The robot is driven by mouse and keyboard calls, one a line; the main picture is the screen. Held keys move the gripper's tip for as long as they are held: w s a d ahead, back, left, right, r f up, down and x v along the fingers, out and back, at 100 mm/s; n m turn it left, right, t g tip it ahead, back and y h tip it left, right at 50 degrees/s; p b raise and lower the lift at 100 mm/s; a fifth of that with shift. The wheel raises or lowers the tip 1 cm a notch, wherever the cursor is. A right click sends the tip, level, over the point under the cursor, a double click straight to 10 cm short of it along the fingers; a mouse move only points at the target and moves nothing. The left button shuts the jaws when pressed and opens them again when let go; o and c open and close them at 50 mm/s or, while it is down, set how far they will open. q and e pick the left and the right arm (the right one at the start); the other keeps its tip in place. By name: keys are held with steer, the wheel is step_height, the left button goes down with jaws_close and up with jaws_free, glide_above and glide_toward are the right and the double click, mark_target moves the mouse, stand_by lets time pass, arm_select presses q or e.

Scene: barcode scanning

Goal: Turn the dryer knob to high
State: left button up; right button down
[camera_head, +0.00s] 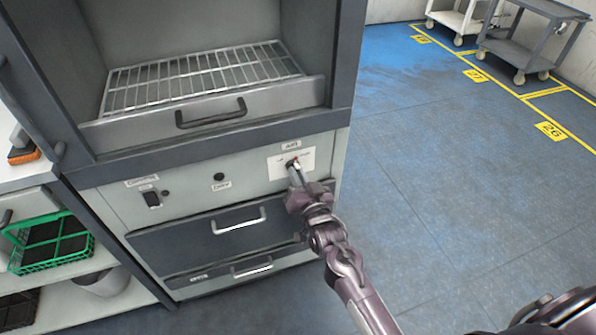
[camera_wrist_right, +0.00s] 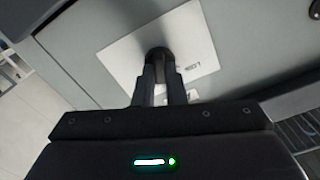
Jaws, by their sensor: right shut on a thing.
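The dryer (camera_head: 255,157) stands in the middle of the head view, with a grey-green control panel below its open chamber. The dark knob (camera_wrist_right: 158,60) sits on a white label plate (camera_wrist_right: 125,58) at the right end of the panel; the plate also shows in the head view (camera_head: 277,168). My right gripper (camera_head: 293,166) reaches the knob from the front. In the right wrist view its two fingers (camera_wrist_right: 160,75) are closed on the knob, which they partly cover. The label print is only partly readable. My left gripper is not seen.
A wire rack (camera_head: 200,77) lies in the chamber above a drawer handle (camera_head: 211,113). A switch (camera_head: 152,199) and a small black button (camera_head: 219,177) are on the same panel. A green crate (camera_head: 50,243) is on the left shelf. Carts (camera_head: 525,40) stand far right; the blue floor (camera_head: 440,150) is clear.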

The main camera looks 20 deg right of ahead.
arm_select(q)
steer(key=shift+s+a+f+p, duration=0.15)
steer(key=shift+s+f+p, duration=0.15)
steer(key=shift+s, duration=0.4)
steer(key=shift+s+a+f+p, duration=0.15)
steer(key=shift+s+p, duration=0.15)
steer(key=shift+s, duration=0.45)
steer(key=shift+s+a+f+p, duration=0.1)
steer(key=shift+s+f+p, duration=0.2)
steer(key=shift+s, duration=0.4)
arm_select(e)
steer(key=shift+m, duration=2.4)
steer(key=c, duration=1.5)
jaws_free()
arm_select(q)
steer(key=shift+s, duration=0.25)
arm_select(e)
steer(key=s, duration=0.7)
steer(key=shift+s+d, duration=0.15)
steer(key=shift+s, duration=0.25)
